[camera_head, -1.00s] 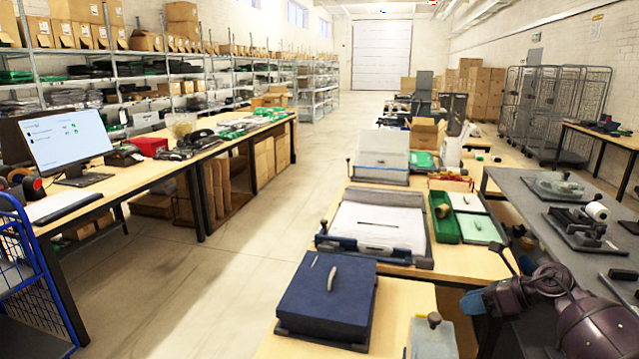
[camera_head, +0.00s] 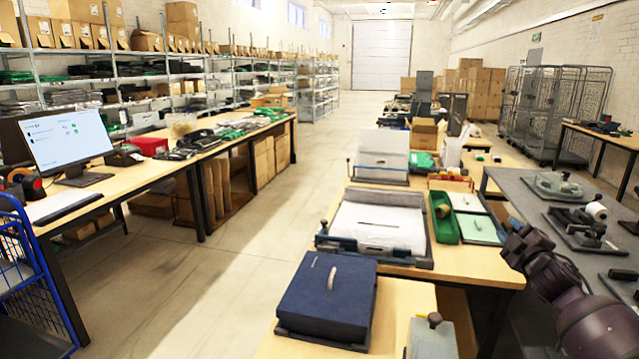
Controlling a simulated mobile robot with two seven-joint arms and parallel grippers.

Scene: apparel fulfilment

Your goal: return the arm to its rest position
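My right arm comes in at the lower right, dark purple, and bends up toward the grey table. My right gripper (camera_head: 514,240) is at its far end, between the edge of the wooden bench and the grey table. It is small and seen from behind, so I cannot tell whether its fingers are open or shut. I see nothing held in it. My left arm and gripper are out of view.
A navy box (camera_head: 328,296) lies on the near wooden bench. A tray of white sheets (camera_head: 380,226) and a green bin (camera_head: 444,222) lie beyond it. A grey table (camera_head: 535,205) with several fixtures is at the right. The left aisle floor (camera_head: 225,270) is clear.

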